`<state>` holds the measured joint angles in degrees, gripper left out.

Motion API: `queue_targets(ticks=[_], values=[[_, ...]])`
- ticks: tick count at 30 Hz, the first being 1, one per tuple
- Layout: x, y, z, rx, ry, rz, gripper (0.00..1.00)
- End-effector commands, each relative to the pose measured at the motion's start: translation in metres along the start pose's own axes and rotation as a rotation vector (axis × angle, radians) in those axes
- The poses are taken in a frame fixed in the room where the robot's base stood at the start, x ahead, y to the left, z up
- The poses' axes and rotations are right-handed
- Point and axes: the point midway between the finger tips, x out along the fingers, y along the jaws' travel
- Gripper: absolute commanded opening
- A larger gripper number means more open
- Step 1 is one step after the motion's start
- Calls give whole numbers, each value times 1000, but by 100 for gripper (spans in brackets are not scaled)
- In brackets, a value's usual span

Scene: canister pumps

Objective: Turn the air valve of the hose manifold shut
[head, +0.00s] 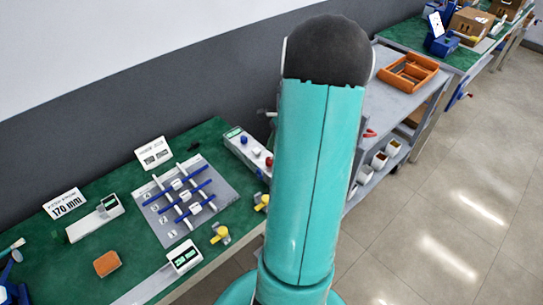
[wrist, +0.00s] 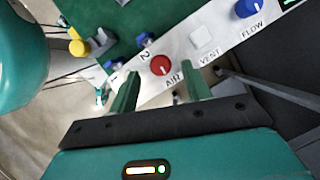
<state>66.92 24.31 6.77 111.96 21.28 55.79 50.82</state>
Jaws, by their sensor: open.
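The hose manifold (wrist: 222,28) is a white panel along the green bench's edge. Its air valve is a round red knob (wrist: 160,65) beside the label AIR. A small pale mark shows on the knob, but its setting is hard to read. My gripper (wrist: 160,71) is open, its two green fingers on either side of the red knob in the picture. I cannot tell whether they touch it or stay above. In the head view, the manifold (head: 240,148) and red knob (head: 269,162) show left of my arm; my gripper is hidden there.
A white square VENT button (wrist: 201,38) and a blue FLOW knob (wrist: 248,9) share the panel. Small blue fittings (wrist: 147,40) sit by numbers 1 and 2. Yellow-handled valves (head: 220,234) and a grey board with blue bars (head: 182,200) stand nearby. A grey cart (head: 400,75) is at right.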

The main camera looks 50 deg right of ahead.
Motion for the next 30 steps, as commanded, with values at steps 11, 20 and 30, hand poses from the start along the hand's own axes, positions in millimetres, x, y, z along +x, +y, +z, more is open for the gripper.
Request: queue_targets(ticks=[11,20,30], values=[[27,-1,0,0,1,-1,48],[27,-1,0,0,1,-1,19],[27,-1,0,-14,0,6,4]])
